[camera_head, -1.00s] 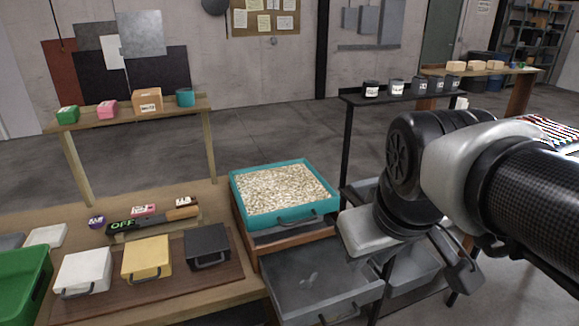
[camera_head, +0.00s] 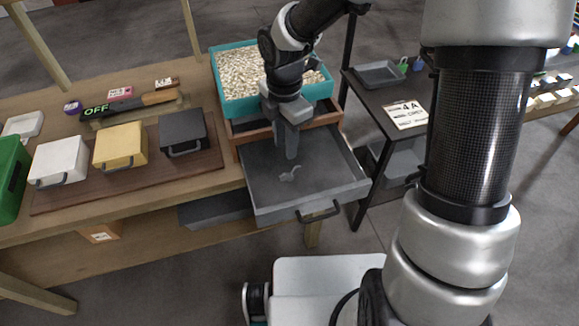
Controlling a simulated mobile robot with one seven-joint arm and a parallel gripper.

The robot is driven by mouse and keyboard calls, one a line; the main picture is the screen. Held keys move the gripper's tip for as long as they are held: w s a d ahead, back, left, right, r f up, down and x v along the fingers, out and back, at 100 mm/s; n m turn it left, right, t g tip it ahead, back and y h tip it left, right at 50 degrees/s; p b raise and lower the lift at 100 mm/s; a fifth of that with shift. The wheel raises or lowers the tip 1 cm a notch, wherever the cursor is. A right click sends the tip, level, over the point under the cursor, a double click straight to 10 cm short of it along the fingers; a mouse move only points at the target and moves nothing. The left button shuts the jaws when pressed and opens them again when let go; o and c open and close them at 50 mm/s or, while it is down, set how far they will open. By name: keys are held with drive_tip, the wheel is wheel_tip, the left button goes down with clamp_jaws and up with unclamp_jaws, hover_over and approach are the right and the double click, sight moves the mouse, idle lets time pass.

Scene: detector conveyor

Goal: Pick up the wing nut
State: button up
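A small light-grey piece, which looks like the wing nut (camera_head: 289,174), lies on the floor of the open grey drawer (camera_head: 335,190). My gripper (camera_head: 287,153) points down inside the drawer's outline, just behind the piece in the picture. A small gap shows between the gripper tip and the piece. The fingers appear as one dark grey shape, so I cannot tell whether they are open or shut. Nothing is visibly held.
A teal tray of pale pellets (camera_head: 216,65) sits behind the drawer. White (camera_head: 58,163), yellow (camera_head: 121,146) and black (camera_head: 183,131) cases lie on the bench to the left. A dark side table (camera_head: 376,98) with a "4A" sign (camera_head: 405,114) stands right.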

hover_over(283, 174)
drive_tip(key=f, duration=0.7)
drive_tip(key=shift+w+d+b, duration=0.25)
drive_tip(key=shift+d+b, duration=0.05)
drive_tip(key=shift+d, duration=0.1)
drive_tip(key=shift+s+a+f, duration=0.1)
drive_tip(key=shift+a+f, duration=0.1)
drive_tip(key=shift+f, duration=1.2)
drive_tip(key=shift+s+a+f, duration=0.1)
drive_tip(key=shift+a+f, duration=0.05)
drive_tip(key=shift+f, duration=1.25)
drive_tip(key=shift+c, duration=0.3)
clamp_jaws()
